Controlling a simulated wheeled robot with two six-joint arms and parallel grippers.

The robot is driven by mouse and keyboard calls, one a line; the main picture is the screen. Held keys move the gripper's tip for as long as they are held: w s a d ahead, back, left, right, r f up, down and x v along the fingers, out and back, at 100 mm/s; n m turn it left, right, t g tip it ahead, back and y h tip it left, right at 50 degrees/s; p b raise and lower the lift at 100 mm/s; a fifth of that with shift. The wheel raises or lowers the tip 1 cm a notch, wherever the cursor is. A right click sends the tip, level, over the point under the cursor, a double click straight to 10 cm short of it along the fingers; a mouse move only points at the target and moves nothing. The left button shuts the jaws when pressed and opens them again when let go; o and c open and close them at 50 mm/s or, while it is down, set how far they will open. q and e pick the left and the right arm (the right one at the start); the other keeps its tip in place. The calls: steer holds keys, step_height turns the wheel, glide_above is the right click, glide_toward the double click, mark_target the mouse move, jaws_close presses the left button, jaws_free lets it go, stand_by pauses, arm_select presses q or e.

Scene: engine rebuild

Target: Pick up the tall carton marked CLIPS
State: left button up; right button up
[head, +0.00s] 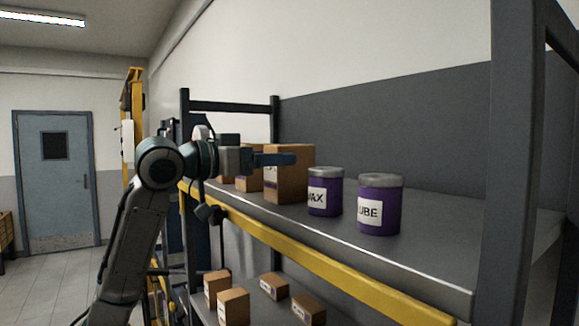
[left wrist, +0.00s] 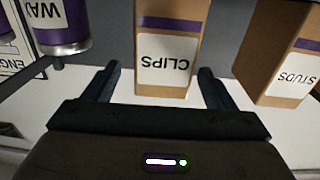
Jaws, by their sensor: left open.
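The tall brown carton marked CLIPS (left wrist: 168,22) stands upright on the shelf, its label upside down in the left wrist view. In the head view the carton (head: 297,180) stands left of the purple cans, its label mostly hidden by my gripper. My left gripper (head: 278,159) is open at the carton's front. In the left wrist view the gripper's fingers (left wrist: 159,76) lie to either side of the carton's label; I cannot tell whether they touch it. My right gripper is in neither view.
A STUDS carton (left wrist: 280,50) and a WAX can (head: 325,192) flank the CLIPS carton. A LUBE can (head: 380,205) stands further right. The shelf (head: 430,250) has a yellow front beam (head: 330,265) and dark posts. Several small cartons (head: 233,306) sit on the shelf below.

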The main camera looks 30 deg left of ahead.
arm_select(q)
steer(key=p+x, duration=0.3)
steer(key=shift+w, duration=0.3)
steer(key=shift+w+d, duration=0.15)
steer(key=shift+w, duration=0.15)
steer(key=shift+w+d+f+p, duration=0.15)
steer(key=shift+w+p, duration=0.15)
steer(key=shift+w, duration=0.05)
steer(key=c, duration=1)
steer(key=shift+c, duration=1.2)
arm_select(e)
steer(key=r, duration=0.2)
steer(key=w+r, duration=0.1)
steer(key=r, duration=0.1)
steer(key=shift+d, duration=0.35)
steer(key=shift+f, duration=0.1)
